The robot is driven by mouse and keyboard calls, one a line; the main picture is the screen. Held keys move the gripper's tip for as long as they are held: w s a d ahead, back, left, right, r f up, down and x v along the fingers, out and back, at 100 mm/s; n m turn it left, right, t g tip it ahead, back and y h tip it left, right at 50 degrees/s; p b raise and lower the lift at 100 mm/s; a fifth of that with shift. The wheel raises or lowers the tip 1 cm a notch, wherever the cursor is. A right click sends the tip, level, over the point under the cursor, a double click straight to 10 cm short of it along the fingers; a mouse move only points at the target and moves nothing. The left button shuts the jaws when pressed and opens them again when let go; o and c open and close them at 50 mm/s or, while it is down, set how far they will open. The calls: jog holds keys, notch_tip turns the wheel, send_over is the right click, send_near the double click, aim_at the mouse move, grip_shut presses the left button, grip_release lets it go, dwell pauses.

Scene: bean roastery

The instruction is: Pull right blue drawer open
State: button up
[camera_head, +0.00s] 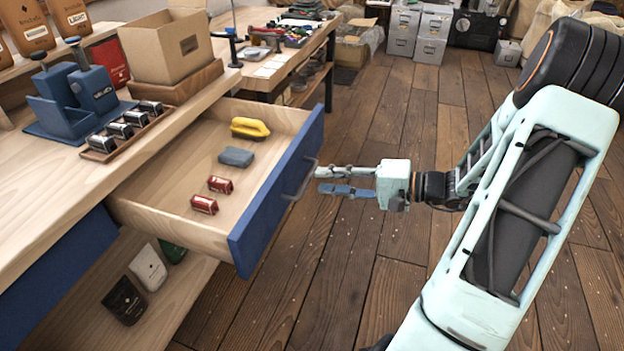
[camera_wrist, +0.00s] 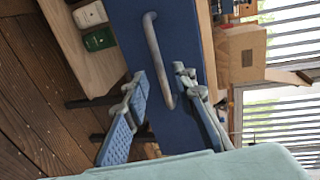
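The right blue drawer (camera_head: 278,190) stands pulled out from the wooden bench, with its light wood inside showing. Its metal bar handle (camera_head: 301,181) is on the blue front. My gripper (camera_head: 319,180) is just in front of the handle, with its fingers pointing at the drawer front. In the wrist view the two fingers of my gripper (camera_wrist: 160,82) are spread apart, with the handle (camera_wrist: 154,50) partly between them in the picture. The fingers do not close on the bar. I cannot tell whether either touches it.
The drawer holds a yellow item (camera_head: 249,127), a grey-blue block (camera_head: 236,156) and two red cans (camera_head: 219,184). Bags (camera_head: 148,267) stand on the shelf below. A cardboard box (camera_head: 166,47) and a blue stand (camera_head: 63,118) are on the bench. Wooden floor (camera_head: 330,270) beside the drawer is clear.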

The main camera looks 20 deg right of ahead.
jog(key=v, duration=0.6)
jog(key=shift+s+d, duration=0.25)
jog(key=shift+d, duration=0.05)
